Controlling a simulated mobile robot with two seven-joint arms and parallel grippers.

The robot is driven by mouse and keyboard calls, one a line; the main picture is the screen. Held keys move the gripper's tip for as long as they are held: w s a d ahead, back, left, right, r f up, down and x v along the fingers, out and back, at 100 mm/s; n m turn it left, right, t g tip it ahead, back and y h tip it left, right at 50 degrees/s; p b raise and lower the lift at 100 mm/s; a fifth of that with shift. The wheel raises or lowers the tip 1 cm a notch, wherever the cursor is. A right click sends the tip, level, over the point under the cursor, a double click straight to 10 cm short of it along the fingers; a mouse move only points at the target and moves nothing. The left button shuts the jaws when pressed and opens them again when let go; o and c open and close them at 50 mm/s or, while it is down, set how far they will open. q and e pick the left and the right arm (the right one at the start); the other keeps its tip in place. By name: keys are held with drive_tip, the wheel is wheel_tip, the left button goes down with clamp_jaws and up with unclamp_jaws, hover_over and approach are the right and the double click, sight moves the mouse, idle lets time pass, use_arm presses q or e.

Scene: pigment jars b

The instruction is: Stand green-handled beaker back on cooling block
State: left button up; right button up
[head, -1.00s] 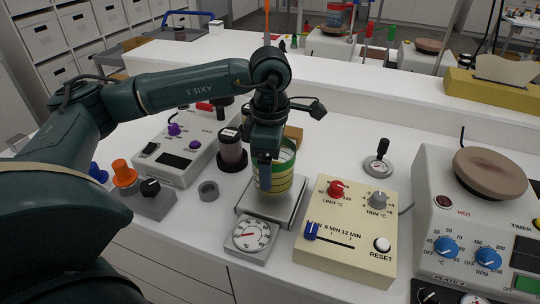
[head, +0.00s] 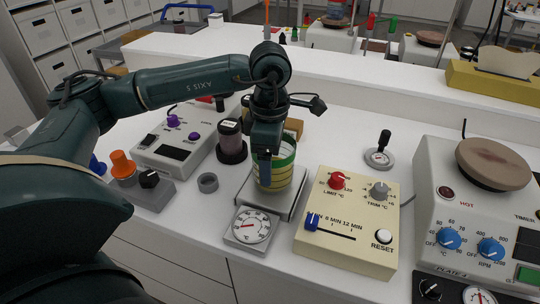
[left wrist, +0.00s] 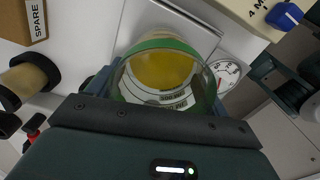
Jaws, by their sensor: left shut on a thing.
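My left gripper (head: 265,165) is shut on a glass beaker (head: 283,175) with green and yellow bands. The beaker is upright over the pale square plate of the cooling block (head: 293,209), which has a round dial (head: 251,226) at its front. The gripper covers the beaker's left side, and I cannot tell whether its base touches the plate. In the left wrist view the beaker (left wrist: 165,70) shows its green rim and yellow inside, in front of the plate (left wrist: 205,36). No separate handle is clearly visible. My right gripper is out of view.
A cream timer box (head: 345,245) with knobs stands close to the right of the block. A dark-based jar (head: 231,140) and a small grey ring (head: 208,182) are at its left. A hotplate (head: 465,220) stands far right. Some white bench is free behind the timer box.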

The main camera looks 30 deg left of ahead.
use_arm(q)
drive_tip(key=shift+f, duration=0.1)
drive_tip(key=o, duration=1.3)
drive_tip(key=shift+o, duration=0.2)
wheel_tip(320, 180, up, 13)
drive_tip(key=shift+s, duration=0.1)
